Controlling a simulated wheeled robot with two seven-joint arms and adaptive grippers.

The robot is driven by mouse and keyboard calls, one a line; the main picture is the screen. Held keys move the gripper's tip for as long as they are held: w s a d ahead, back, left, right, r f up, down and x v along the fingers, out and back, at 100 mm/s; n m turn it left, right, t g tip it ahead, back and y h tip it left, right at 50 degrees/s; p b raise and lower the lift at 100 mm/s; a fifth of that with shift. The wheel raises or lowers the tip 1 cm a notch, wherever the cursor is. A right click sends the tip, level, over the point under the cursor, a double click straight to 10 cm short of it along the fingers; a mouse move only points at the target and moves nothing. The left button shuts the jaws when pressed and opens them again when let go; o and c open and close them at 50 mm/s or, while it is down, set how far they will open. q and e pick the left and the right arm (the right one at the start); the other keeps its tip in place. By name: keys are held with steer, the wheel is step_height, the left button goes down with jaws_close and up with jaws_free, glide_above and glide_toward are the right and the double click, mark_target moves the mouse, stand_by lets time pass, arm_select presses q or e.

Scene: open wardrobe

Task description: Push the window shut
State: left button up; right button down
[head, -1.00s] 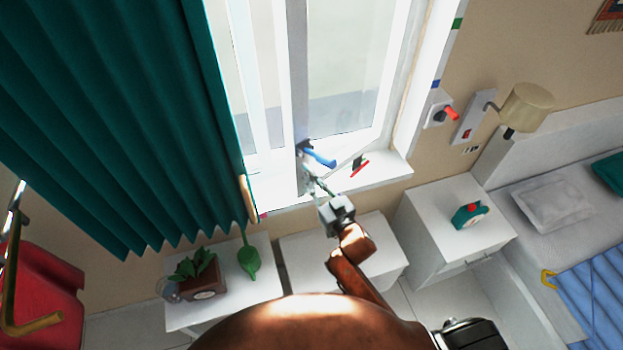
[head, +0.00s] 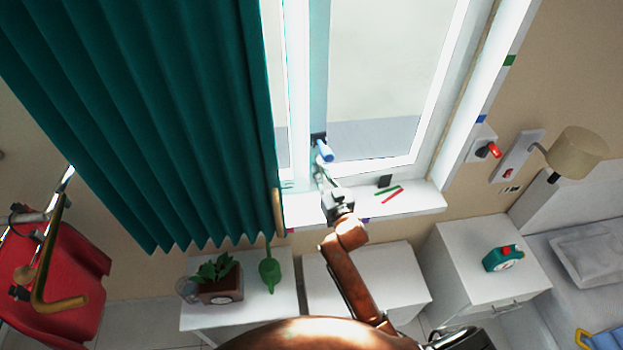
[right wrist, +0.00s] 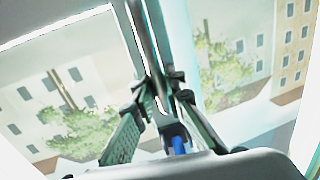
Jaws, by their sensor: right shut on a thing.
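The window (head: 385,75) has a white frame and glass panes, above a white sill. A blue handle (head: 325,151) sits low on the upright edge of its sash, left of the large pane. My right gripper (head: 324,172) reaches up from below to this handle and is shut on it. In the right wrist view the blue handle (right wrist: 178,145) shows at the base, between the two dark fingers, in front of the upright frame bar (right wrist: 152,50). I cannot tell how wide any gap at the sash is. My left gripper is not in view.
A green curtain (head: 150,110) hangs left of the window. Red and green sticks (head: 391,192) lie on the sill (head: 410,198). A red chair (head: 60,290) stands at left.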

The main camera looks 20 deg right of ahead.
steer(key=c, duration=2.4)
jaws_free()
steer(key=shift+o, duration=2.1)
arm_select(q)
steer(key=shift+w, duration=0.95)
arm_select(e)
steer(key=s, duration=1.2)
